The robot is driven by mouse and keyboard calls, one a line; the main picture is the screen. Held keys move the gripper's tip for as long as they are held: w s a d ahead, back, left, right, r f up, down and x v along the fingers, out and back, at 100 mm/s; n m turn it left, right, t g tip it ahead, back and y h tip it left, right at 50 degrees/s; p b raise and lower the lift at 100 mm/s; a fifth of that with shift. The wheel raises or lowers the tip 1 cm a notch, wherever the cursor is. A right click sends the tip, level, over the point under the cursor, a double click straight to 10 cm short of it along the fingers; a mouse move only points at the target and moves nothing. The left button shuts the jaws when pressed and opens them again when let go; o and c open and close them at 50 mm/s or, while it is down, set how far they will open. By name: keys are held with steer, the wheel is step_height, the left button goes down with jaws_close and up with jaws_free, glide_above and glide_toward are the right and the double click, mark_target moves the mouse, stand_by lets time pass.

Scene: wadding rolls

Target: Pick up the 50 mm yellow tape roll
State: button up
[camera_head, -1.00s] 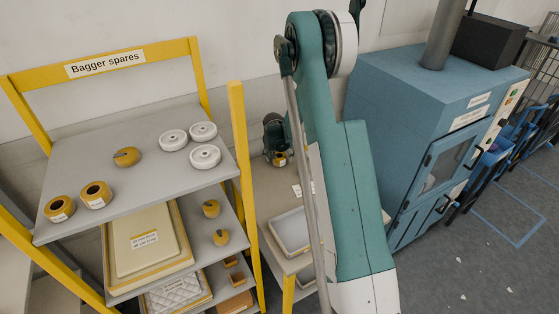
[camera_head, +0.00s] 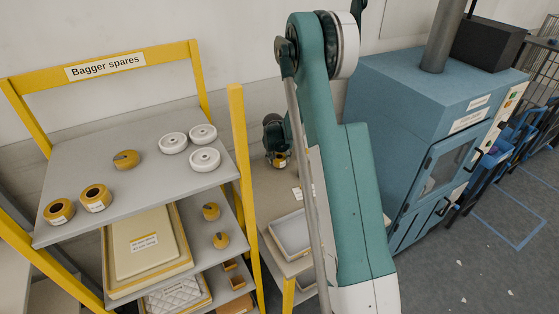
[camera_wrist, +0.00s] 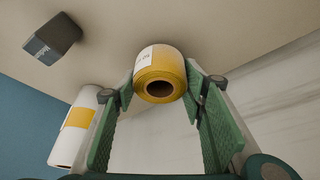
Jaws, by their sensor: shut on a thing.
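A yellow tape roll (camera_wrist: 160,78) with a white label and a dark core hole sits between the green finger pads of my gripper (camera_wrist: 160,88) in the wrist view. My gripper is shut on it, a pad at each side. I cannot tell whether the roll touches the bench.
A white roll with a yellow band (camera_wrist: 76,125) and a grey box (camera_wrist: 52,38) are near the gripper. A tray (camera_head: 290,235) lies on the bench (camera_head: 268,202). The yellow-framed shelf (camera_head: 85,155) holds several rolls and white wheels. A blue machine (camera_head: 420,120) stands right.

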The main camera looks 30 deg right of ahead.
mark_target(280, 156)
steer(key=shift+r, duration=4.5)
